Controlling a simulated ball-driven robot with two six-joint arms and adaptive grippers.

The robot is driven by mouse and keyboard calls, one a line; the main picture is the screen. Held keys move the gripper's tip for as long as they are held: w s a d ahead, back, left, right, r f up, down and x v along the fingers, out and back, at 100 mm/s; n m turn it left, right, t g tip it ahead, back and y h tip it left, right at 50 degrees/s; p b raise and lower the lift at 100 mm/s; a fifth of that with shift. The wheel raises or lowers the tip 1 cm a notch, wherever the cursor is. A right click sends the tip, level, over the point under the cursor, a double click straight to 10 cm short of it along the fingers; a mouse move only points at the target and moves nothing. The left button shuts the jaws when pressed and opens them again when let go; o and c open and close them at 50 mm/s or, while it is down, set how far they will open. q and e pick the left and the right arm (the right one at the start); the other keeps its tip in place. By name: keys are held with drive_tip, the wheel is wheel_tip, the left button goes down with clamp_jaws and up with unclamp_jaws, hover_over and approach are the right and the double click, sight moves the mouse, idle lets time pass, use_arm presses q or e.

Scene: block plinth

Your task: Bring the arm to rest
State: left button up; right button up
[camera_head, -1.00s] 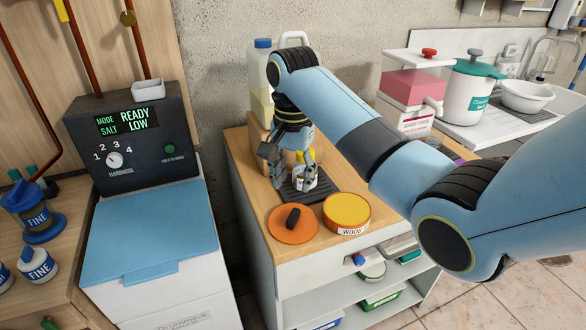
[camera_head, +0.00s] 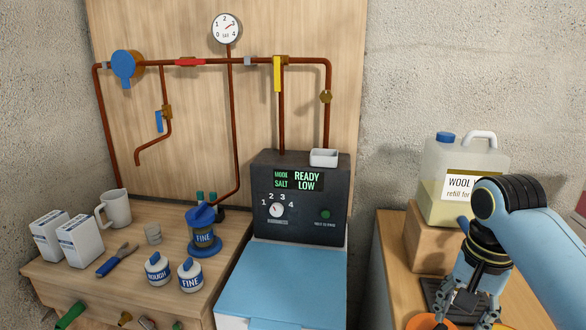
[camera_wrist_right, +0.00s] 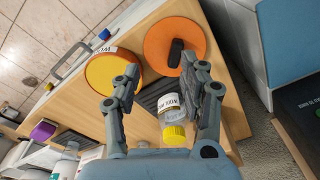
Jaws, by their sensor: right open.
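My right gripper (camera_head: 468,312) is low over the wooden counter at the right of the head view, pointing down. In the right wrist view its two fingers (camera_wrist_right: 160,78) are spread apart. A small clear bottle with a white label and yellow cap (camera_wrist_right: 174,134) shows between the fingers, with a gap on the left finger's side. Whether either finger touches it I cannot tell. My right arm (camera_head: 555,250) reaches in from the right edge. My left arm and gripper are out of view.
An orange disc with a dark knob (camera_wrist_right: 165,52) and a yellow-lidded tin (camera_wrist_right: 100,78) lie near the fingertips. A large jug (camera_head: 460,170) stands on a wooden block (camera_head: 428,245) behind the gripper. The control box (camera_head: 300,195) and blue lid (camera_head: 285,280) are to the left.

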drive_tip(key=s+a+r+n+t, duration=0.15)
drive_tip(key=s+n, duration=0.35)
drive_tip(key=s, duration=0.6)
drive_tip(key=s+a+r+n+t, duration=0.15)
drive_tip(key=s+n, duration=0.35)
drive_tip(key=s, duration=0.6)
wheel_tip(320, 180, down, 37)
drive_tip(key=s+d+g+b, duration=0.1)
drive_tip(key=s+d+b, duration=0.15)
drive_tip(key=b, duration=0.65)
drive_tip(key=s+d+f+g+b, duration=0.1)
drive_tip(key=s+f+b, duration=0.5)
drive_tip(key=s+f, duration=1.1)
wheel_tip(320, 180, down, 4)
drive_tip(key=shift+s+d+r+g, duration=0.15)
drive_tip(key=shift+s+g, duration=0.15)
drive_tip(key=shift+s, duration=0.1)
drive_tip(key=shift+m, duration=0.3)
drive_tip(key=shift+c, duration=0.5)
